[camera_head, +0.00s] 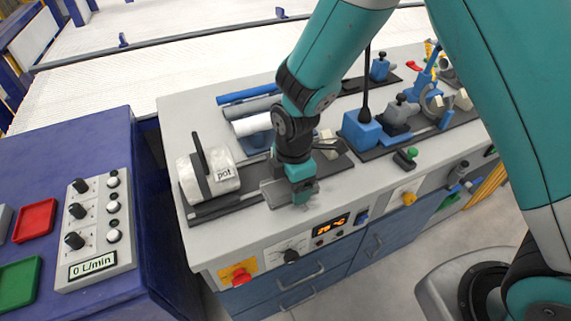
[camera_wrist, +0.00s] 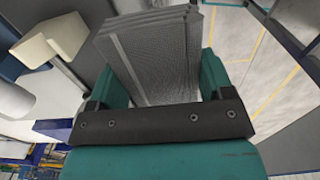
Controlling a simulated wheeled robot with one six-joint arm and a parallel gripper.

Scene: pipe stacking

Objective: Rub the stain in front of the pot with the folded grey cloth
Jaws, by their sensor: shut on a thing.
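The folded grey cloth (camera_wrist: 150,58) stands between the two green fingers of my gripper (camera_wrist: 162,78) in the wrist view, its layers showing at the top edge. My gripper (camera_head: 302,190) is shut on it. In the head view my gripper is low over the front part of the grey worktop, to the right of the pot. A grey piece beside the fingers there looks like the cloth (camera_head: 272,191). I cannot make out the stain.
Blue, grey and white pipes (camera_head: 250,126) lie behind my wrist. A blue block (camera_head: 362,134) with a dark upright rod stands to the right. The front panel has a red knob (camera_head: 241,276) and a display (camera_head: 332,229). A blue cabinet (camera_head: 110,160) stands left, across a gap.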

